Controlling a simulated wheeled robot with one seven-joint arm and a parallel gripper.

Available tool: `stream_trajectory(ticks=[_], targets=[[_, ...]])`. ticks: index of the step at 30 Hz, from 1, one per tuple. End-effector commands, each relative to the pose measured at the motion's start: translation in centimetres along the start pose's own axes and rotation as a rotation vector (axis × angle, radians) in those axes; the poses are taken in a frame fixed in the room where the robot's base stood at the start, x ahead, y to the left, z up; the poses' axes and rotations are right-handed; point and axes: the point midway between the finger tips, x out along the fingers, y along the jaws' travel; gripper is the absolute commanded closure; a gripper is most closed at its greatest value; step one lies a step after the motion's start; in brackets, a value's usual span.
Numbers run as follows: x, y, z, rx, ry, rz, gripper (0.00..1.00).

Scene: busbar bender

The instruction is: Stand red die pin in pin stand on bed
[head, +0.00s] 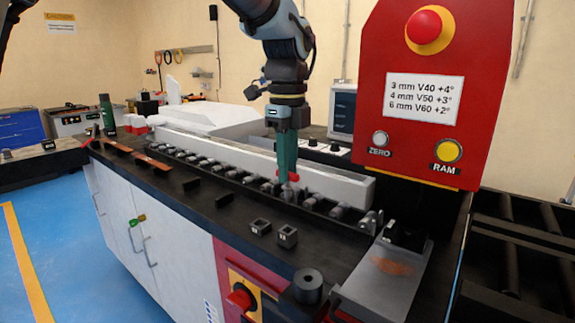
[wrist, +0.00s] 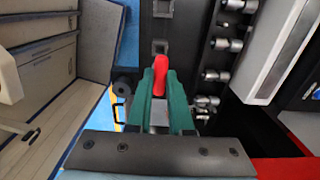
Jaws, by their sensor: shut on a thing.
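My gripper (head: 287,168) has green fingers and is shut on the red die pin, above the bed's row of rollers in the head view. The red die pin (head: 293,177) shows only in part below the fingertips there. In the wrist view the red die pin (wrist: 160,66) sticks out past the fingertips of my gripper (wrist: 161,78). Two small square sockets stand on the dark bed, one (head: 260,226) left of the other (head: 288,236); either may be the pin stand. The wrist view also shows square sockets (wrist: 160,46) beyond the pin. The pin is apart from them.
A long white beam (head: 250,160) runs behind the rollers (head: 250,180). The red control panel (head: 420,90) rises at the right. A black cylinder (head: 307,285) and a grey metal plate (head: 385,280) stand at the front right.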

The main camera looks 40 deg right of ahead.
Motion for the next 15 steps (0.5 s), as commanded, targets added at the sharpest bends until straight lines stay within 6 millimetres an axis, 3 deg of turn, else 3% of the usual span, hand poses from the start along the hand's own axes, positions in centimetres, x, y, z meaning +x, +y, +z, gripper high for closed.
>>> stream_trajectory(ticks=[15], targets=[[4.2, 0.0, 0.0, 0.0, 0.0, 0.001, 1.0]])
